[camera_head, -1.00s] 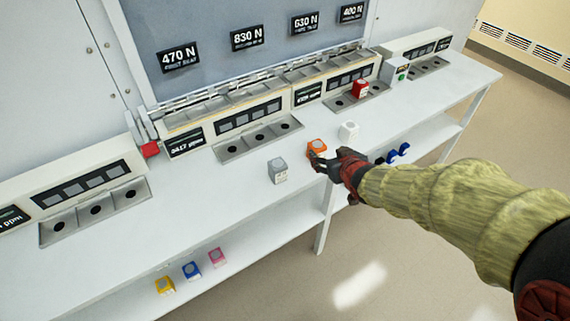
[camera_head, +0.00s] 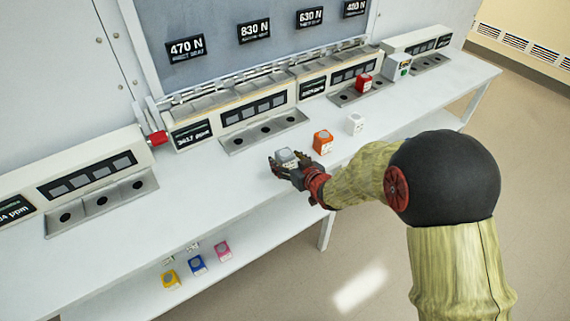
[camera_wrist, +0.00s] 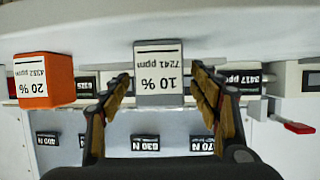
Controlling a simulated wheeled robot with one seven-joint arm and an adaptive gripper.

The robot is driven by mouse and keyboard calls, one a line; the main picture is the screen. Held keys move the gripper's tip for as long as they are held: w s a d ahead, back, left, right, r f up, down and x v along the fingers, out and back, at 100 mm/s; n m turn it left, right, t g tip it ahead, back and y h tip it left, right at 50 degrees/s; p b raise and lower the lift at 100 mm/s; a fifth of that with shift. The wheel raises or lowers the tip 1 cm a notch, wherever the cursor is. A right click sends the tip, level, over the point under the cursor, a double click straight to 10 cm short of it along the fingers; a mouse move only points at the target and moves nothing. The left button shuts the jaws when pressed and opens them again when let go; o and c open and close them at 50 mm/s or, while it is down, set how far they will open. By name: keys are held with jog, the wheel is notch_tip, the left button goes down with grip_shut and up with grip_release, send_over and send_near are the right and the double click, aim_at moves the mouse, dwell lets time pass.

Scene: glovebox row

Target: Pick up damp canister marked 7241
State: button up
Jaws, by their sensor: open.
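The grey canister (camera_head: 287,157) stands upright on the white bench. In the wrist view, its label on the grey canister (camera_wrist: 158,75) appears upside down and reads 10 % and 7241 ppm. My gripper (camera_head: 281,167) is low at the bench's front side, right by the grey canister and partly covering it. In the wrist view, the fingers of my gripper (camera_wrist: 162,90) are apart, one on each side of the canister with a gap to each. Nothing is held.
An orange canister (camera_head: 323,142) marked 20 % and 4352 ppm stands close to the right. A white canister (camera_head: 355,124) is farther right. A red canister (camera_head: 364,83) sits at a socket panel. Yellow, blue and pink canisters (camera_head: 222,251) stand on the lower shelf (camera_head: 150,290).

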jog(key=shift+w+a+f, duration=0.1)
jog(key=shift+w+a, duration=0.15)
jog(key=shift+w, duration=0.2)
jog(key=shift+c, duration=0.4)
jog(key=c, duration=1.1)
jog(key=shift+c, duration=0.6)
